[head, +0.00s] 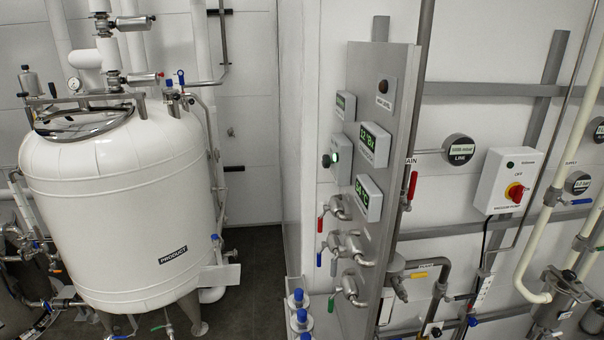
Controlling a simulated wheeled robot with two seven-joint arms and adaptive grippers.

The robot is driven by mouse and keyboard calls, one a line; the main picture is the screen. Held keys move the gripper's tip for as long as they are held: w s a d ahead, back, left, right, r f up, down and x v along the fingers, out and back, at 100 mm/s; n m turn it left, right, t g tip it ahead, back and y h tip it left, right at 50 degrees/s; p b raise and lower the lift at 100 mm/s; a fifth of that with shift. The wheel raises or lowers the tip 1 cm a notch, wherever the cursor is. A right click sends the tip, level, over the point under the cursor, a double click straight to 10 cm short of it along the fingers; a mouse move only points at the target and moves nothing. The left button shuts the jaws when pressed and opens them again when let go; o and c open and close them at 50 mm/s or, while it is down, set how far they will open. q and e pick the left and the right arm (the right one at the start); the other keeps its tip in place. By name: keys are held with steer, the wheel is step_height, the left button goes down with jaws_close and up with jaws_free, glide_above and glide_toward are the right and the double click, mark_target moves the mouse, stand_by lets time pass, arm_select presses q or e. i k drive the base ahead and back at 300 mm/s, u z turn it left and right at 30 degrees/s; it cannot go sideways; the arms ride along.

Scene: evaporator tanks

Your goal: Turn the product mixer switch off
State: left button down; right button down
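The white tank (120,210) marked PRODUCT stands at the left. Neither of my grippers is in view.
The panel also carries green-lit displays (374,145) and a dark lamp (384,86). At right is a vacuum pump box (508,180) with a red knob (515,192). Dark floor (250,265) shows between tank and panel.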

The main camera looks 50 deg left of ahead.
mark_target(327, 161)
steer(key=u, duration=0.05)
steer(key=k, duration=0.3)
steer(key=u, duration=0.85)
